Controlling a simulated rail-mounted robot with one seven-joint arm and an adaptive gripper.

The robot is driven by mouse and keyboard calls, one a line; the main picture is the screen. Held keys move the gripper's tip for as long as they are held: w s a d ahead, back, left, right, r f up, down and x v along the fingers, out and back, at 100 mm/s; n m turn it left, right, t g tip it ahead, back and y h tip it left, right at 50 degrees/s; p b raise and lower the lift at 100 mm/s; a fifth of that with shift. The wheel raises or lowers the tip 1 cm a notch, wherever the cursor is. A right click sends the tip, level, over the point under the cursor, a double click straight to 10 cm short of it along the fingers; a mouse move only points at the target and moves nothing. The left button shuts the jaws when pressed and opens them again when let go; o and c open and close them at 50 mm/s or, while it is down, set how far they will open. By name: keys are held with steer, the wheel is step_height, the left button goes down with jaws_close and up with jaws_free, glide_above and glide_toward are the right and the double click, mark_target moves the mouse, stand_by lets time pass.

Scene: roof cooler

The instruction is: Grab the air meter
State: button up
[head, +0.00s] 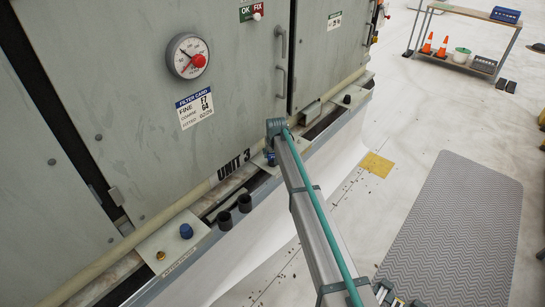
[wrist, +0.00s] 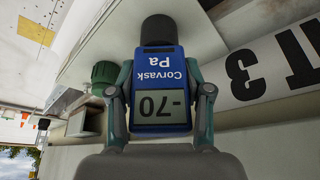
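The air meter (wrist: 158,85) is a blue handheld device with a grey display reading -70 and the words "Corvask Pa", upside down in the wrist view. A black round part is at its far end; I cannot tell if that is a cup it sits in. My gripper (wrist: 159,80) has one finger against each side of the meter, with no clear gap. In the head view my gripper (head: 270,157) is at the cabinet's ledge beside the "UNIT 3" label, and a little blue shows there. My arm hides most of the meter.
Two black cups (head: 235,211) and a blue knob (head: 186,231) stand on the ledge. A round dial gauge (head: 188,57) is on the grey cabinet door (head: 130,110). A grey mat (head: 455,230) lies on the floor, and a bench (head: 463,12) stands far right.

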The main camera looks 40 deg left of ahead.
jaws_close()
steer(key=shift+r, duration=0.1)
